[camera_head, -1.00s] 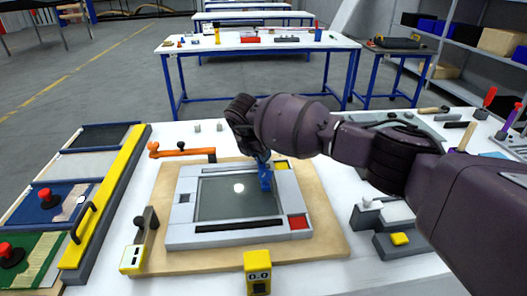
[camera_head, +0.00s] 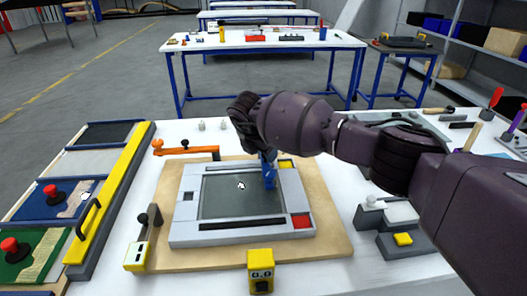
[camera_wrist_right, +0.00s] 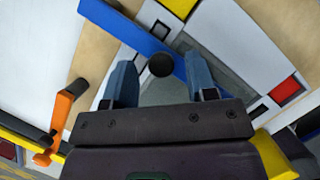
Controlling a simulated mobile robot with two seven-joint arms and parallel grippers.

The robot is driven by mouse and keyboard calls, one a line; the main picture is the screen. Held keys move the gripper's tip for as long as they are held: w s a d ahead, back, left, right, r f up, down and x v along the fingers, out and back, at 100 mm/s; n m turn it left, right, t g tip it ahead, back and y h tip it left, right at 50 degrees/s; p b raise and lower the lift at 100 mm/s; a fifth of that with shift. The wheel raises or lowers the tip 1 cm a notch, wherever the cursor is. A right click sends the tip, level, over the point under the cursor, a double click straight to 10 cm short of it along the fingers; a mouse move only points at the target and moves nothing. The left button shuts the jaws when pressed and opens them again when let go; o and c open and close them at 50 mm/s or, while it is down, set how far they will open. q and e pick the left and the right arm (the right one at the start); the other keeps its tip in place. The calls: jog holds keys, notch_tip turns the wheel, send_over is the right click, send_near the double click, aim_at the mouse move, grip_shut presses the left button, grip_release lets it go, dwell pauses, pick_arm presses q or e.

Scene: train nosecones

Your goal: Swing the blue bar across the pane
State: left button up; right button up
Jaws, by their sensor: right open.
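The dark grey-green pane (camera_head: 225,198) sits in a light frame (camera_head: 183,231) with a red corner and a yellow corner, on a wooden board (camera_head: 160,262). The blue bar (camera_wrist_right: 120,25) runs diagonally in the wrist view, with a round black knob (camera_wrist_right: 160,65) by it. In the head view the bar is mostly hidden behind my right gripper (camera_head: 267,177) at the pane's right side. In the wrist view my right gripper (camera_wrist_right: 162,80) is open. Its blue-grey fingers are on either side of the knob; contact cannot be told. My left gripper is not in view.
An orange lever (camera_head: 190,150) lies behind the frame's left part. A small upright lever (camera_head: 145,235) stands left of the frame, and a yellow display block (camera_head: 261,270) in front. Grey blocks (camera_head: 400,245) stand at right. A long yellow rail (camera_head: 110,195) is at left.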

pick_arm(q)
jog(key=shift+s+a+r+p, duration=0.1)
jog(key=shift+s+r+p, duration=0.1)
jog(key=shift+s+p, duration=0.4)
pick_arm(e)
jog(key=v, duration=1)
jog(key=shift+r, duration=0.2)
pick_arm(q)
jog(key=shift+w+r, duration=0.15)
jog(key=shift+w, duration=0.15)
pick_arm(e)
jog(key=shift+s+a, duration=0.1)
